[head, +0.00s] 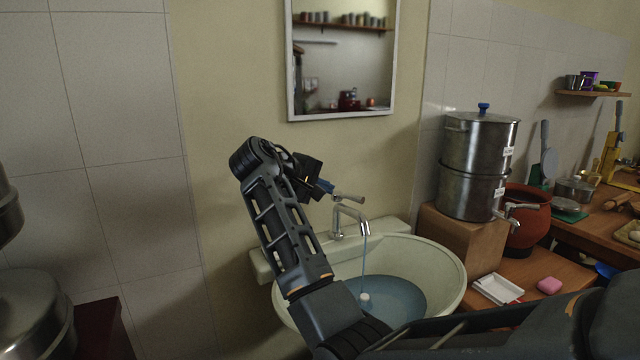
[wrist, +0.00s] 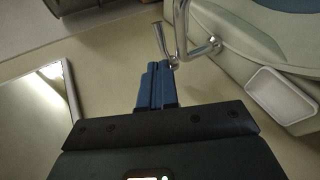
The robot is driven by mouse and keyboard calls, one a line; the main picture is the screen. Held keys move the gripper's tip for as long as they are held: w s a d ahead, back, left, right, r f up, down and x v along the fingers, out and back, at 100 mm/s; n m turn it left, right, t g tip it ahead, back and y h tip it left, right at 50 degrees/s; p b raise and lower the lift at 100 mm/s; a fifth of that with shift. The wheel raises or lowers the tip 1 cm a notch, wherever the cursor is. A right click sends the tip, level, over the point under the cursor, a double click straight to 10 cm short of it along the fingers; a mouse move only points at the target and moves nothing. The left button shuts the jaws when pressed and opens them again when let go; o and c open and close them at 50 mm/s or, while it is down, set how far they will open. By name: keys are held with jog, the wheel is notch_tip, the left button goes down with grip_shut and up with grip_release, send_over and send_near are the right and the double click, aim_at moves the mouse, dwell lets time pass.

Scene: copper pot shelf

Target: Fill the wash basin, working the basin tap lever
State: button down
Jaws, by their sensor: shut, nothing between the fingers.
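The pale wash basin (head: 452,278) stands against the wall in the head view, with bluish water (head: 393,294) pooled in it. A thin stream falls from the chrome basin tap (head: 364,221) into the water. The tap's lever (head: 348,197) sticks out to the right above the spout. A small white thing (head: 365,297) shows in the water. My gripper (head: 327,187) is shut and empty, its blue fingertips just left of the lever. In the wrist view the shut fingers (wrist: 158,72) lie close to the lever (wrist: 160,40); I cannot tell whether they touch.
A mirror (head: 391,100) hangs above the tap. Steel pots (head: 470,195) stand on a wooden block right of the basin, near a white soap dish (head: 497,289) and pink soap (head: 549,285). Another steel pot (head: 30,305) is at lower left. The wall left of my arm is clear.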

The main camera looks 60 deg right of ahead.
aim_at(352, 197)
jog(key=p+x, duration=0.1)
jog(key=x, duration=0.8)
jog(key=shift+d+f, duration=0.15)
